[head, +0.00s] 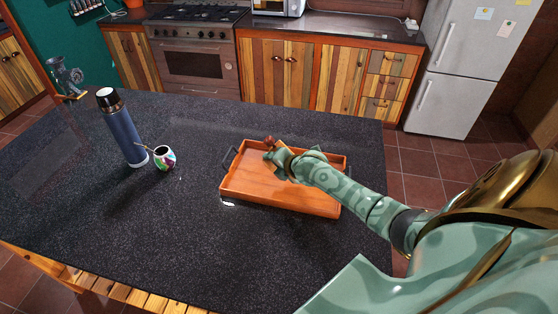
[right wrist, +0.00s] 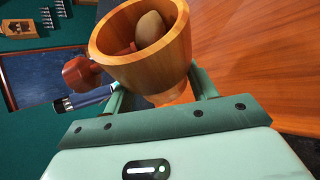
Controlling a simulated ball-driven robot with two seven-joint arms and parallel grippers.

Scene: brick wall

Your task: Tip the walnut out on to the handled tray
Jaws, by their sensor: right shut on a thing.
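The handled tray (head: 240,186) is an orange-brown wooden tray with dark handles, lying on the dark countertop in the head view. My right gripper (head: 273,154) is over the tray's far left part. It is shut on a wooden cup (right wrist: 140,64) with a reddish-brown knob (right wrist: 80,74) on its side; the cup looks like a screw nutcracker. In the right wrist view the walnut (right wrist: 150,28) sits inside the cup, beside a reddish part. In the head view the cup is small and the walnut cannot be made out. My left gripper is not in view.
A grey metal grinder-like object (head: 66,76) stands at the far left. The counter in front of the tray is clear.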

